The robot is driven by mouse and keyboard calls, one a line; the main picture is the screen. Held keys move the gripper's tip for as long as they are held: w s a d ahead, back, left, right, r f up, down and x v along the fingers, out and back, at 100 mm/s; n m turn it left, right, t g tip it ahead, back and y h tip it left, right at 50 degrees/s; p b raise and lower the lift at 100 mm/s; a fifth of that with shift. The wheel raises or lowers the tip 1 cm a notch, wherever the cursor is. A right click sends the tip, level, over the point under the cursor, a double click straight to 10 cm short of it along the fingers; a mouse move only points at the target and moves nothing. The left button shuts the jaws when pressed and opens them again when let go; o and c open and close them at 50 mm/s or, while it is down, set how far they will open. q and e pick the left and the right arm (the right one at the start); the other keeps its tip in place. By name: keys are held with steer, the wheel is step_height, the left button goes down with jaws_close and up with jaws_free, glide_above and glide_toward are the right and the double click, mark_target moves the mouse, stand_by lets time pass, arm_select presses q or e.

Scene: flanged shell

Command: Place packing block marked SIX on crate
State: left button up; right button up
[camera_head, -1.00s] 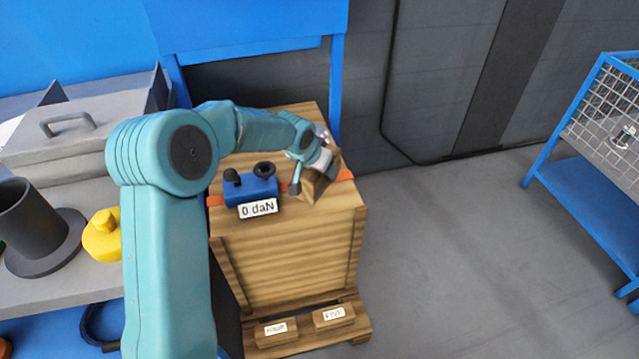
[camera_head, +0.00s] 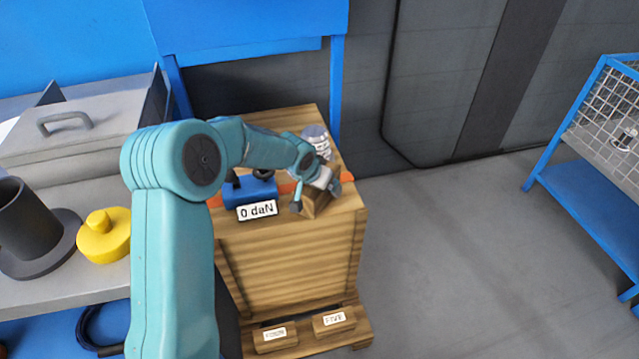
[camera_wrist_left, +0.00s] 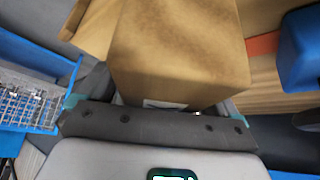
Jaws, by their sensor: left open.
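The wooden crate (camera_head: 290,268) stands left of centre, and an orange strap crosses its top. A brown wooden block (camera_head: 317,207) rests on the crate top near the front right edge; any number on it is unreadable. My left gripper (camera_head: 316,193) is open at this block, with fingers at either side. In the left wrist view the block (camera_wrist_left: 180,50) fills the middle, close to the palm, with a sliver of white label at its lower edge. I cannot tell whether the fingers touch it. My right gripper is not in view.
A blue strap tensioner (camera_head: 250,190) reading "0 daN" sits left of the block. A round, labelled grey object (camera_head: 316,139) is behind my gripper. Blocks marked FOUR (camera_head: 275,336) and FIVE (camera_head: 334,319) lie on the pallet below. Open floor extends right, towards a blue mesh cart (camera_head: 590,150).

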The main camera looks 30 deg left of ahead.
arm_select(q)
steer(key=shift+s+r, duration=0.1)
steer(key=shift+r, duration=0.35)
steer(key=p+v, duration=0.2)
steer(key=v, duration=0.9)
steer(key=shift+s+r, duration=0.15)
